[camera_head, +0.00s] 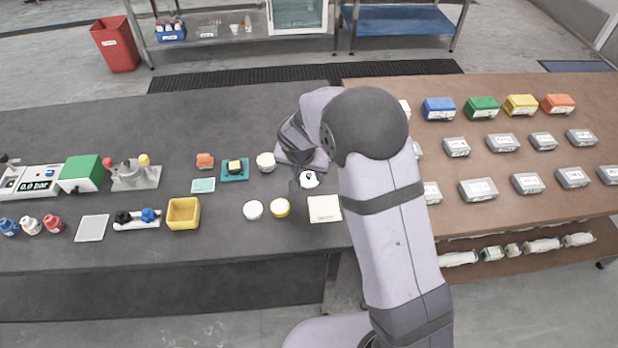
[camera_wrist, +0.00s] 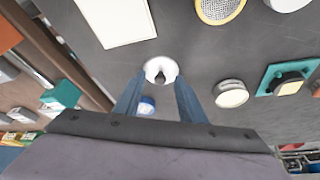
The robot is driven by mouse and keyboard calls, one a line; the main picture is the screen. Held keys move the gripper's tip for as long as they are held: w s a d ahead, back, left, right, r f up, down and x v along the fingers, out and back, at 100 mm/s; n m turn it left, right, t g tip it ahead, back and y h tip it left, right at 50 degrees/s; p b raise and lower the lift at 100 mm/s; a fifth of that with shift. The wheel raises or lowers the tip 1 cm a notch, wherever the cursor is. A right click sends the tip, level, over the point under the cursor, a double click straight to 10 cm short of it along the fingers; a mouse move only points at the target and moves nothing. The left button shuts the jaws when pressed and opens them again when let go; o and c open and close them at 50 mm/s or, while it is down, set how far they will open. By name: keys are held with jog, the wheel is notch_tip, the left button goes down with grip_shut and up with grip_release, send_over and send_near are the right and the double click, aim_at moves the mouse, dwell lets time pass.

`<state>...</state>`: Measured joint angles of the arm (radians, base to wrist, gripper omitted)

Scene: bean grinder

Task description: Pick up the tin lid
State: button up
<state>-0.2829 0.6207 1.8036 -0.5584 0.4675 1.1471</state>
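A small round white piece with a dark knob in its middle, which looks like the tin lid (camera_head: 309,180), lies on the dark bench. It also shows in the wrist view (camera_wrist: 152,67), just beyond and between my fingertips. My gripper (camera_wrist: 160,82) has its two fingers spread apart, with nothing held between them. In the head view my gripper (camera_head: 300,178) hangs close by the lid, partly hidden by my arm. I cannot tell the height gap to the lid. A round white tin (camera_wrist: 231,94) stands beside my gripper; the head view shows it too (camera_head: 265,161).
A teal tray (camera_head: 226,178) is left of the tin. A blue-and-white item (camera_wrist: 147,107) shows between my fingers, farther back.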

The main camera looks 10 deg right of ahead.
grip_shut()
